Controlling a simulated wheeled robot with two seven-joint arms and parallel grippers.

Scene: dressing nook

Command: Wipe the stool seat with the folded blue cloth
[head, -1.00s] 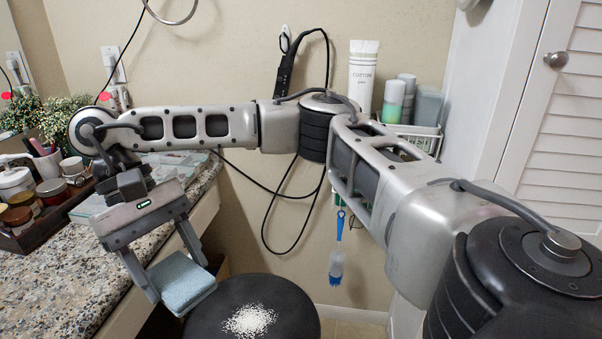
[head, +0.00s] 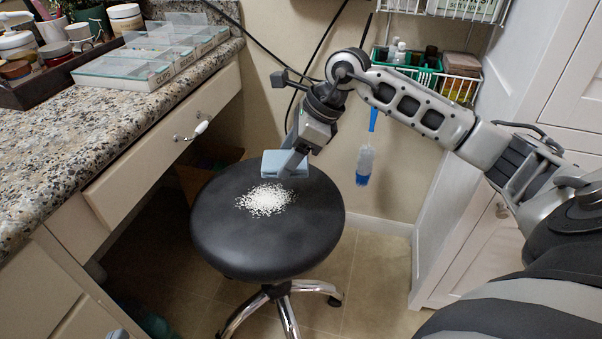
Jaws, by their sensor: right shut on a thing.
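The stool (head: 265,245) has a round black seat on chrome legs. A patch of white grains (head: 265,199) lies on the seat, a little behind its middle. My right gripper (head: 290,167) is shut on the folded blue cloth (head: 275,163). The cloth is at the back of the seat, just behind the grains. I cannot tell whether it touches the seat. Part of the cloth is hidden by a finger. A small grey tip (head: 118,334) at the bottom edge looks like my left gripper; its jaws are out of the picture.
A granite counter (head: 60,150) with a drawer (head: 165,140) stands left of the stool. It bears glass-lidded boxes (head: 125,68) and a tray of jars. A wire rack (head: 460,85) and a blue brush (head: 364,160) hang behind. A white cabinet stands right.

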